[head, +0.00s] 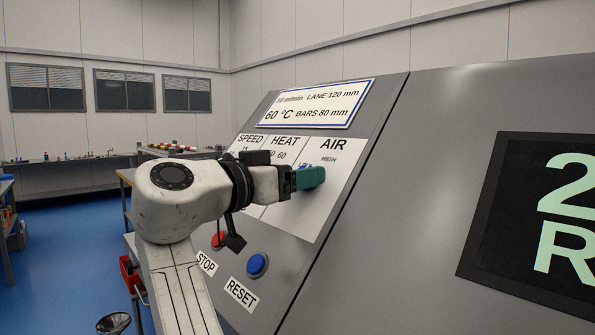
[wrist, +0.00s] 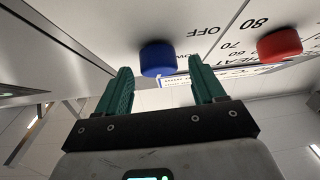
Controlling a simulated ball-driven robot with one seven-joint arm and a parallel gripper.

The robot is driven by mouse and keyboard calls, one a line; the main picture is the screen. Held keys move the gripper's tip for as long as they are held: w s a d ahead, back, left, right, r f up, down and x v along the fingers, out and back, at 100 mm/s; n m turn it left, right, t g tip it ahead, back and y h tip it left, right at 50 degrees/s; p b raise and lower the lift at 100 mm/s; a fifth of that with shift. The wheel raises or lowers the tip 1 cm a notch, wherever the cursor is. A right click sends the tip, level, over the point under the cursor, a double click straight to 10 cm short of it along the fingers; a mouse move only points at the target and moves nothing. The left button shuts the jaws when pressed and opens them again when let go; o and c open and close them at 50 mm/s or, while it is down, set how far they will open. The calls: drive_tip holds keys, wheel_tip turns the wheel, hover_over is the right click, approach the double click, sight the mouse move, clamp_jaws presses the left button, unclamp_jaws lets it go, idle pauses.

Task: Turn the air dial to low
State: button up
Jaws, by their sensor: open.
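The air dial is a blue round knob (wrist: 157,58) in the wrist view, beside the OFF marking and a partly covered marking that ends in OW. Its pointer does not show clearly, so I cannot tell its setting. In the head view my gripper hides the knob, under the AIR label (head: 333,145) and the HIGH marking. My gripper (head: 309,178) has green fingers and reaches to the panel there. In the wrist view my gripper (wrist: 160,82) is open, with the knob lined up between and just ahead of its fingertips. I cannot tell whether they touch.
A red heat knob (wrist: 280,44) is to the right in the wrist view. A blue RESET button (head: 257,265) and a red STOP button (head: 218,240) are lower on the sloping panel. A dark display (head: 490,250) is at right. A bench (head: 70,172) stands far back.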

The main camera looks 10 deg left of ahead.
drive_tip(key=shift+w+d, duration=0.2)
drive_tip(key=shift+w, duration=0.1)
drive_tip(key=c, duration=1.1)
drive_tip(key=shift+o, duration=0.2)
